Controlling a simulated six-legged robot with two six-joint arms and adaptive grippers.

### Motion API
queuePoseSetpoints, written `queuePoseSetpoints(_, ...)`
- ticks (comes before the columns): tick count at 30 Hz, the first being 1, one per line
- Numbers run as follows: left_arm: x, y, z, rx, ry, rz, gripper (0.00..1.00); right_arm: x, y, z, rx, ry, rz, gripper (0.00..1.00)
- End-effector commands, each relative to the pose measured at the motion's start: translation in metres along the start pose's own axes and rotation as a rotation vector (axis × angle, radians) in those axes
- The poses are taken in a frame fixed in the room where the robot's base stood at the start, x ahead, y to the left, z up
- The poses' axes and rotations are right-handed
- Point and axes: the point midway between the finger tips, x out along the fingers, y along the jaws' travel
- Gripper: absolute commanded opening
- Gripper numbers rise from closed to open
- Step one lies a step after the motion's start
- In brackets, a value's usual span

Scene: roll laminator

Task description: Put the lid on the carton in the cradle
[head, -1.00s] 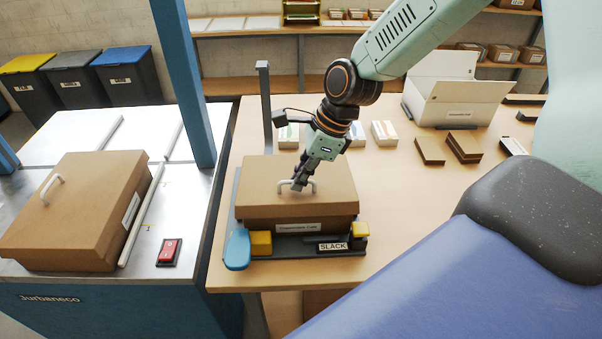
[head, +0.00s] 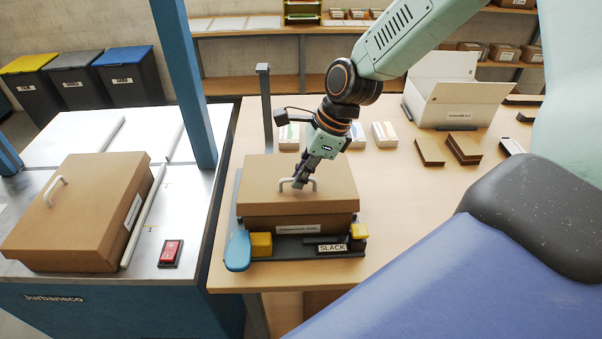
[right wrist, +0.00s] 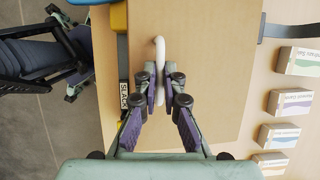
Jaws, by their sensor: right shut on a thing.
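The brown cardboard lid (head: 265,178) lies over the carton (head: 262,223), whose front with a white label shows below the lid's edge. I cannot tell whether the lid is fully seated. The carton stands in the dark cradle (head: 290,245), which has a SLACK label, yellow blocks and a blue lever (head: 237,251). My right gripper (head: 300,185) comes down from above and is shut on the lid's white handle (head: 284,182). In the right wrist view my fingers (right wrist: 160,76) close around the handle (right wrist: 159,47) on the lid (right wrist: 210,60). My left gripper is out of view.
Another lidded brown box (head: 75,215) stands on the metal bench at left, near a red switch (head: 171,252). A blue post (head: 185,80) and a grey post (head: 265,105) rise nearby. Small white boxes (head: 385,134) stand behind; a white open carton (head: 455,100) stands back right.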

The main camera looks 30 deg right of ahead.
Motion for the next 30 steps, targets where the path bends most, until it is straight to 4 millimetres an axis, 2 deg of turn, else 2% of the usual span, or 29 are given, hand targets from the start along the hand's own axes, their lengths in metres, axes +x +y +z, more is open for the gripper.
queuePoseSetpoints(30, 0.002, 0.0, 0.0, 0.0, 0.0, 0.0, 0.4, 0.011, -0.001, -0.004, 0.0, 0.0, -0.001, 0.0)
